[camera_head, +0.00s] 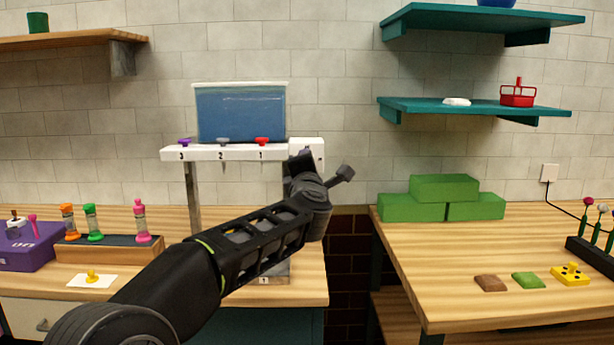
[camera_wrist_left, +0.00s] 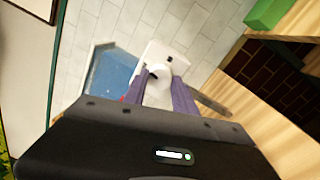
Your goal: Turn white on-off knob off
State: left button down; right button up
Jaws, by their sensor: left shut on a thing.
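The white on-off knob (camera_wrist_left: 158,71) sits on a white plate (camera_wrist_left: 168,53) in the left wrist view. The purple-grey fingers of my left gripper (camera_wrist_left: 160,84) lie on either side of the knob and are shut on it. A small dark mark shows on the knob's face. In the head view my left gripper (camera_head: 303,160) is at the white end box (camera_head: 311,144) of the dispenser stand, at its right end. My wrist hides the knob there. My right gripper is not in view.
A blue water tank (camera_head: 240,114) stands on the white shelf bar (camera_head: 205,153), which has purple, grey and red taps numbered 3, 2 and 1. Green blocks (camera_head: 443,200) rest on the right table (camera_head: 470,250). Small bottles (camera_head: 141,222) stand at left. A gap separates the tables.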

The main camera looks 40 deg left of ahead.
pick_arm(q)
jog(key=shift+n+b, duration=0.6)
jog(key=shift+n, duration=0.5)
jog(key=c, duration=1)
grip_release()
jog(key=b+v, duration=0.1)
jog(key=v, duration=0.6)
jog(key=shift+s+d, duration=0.3)
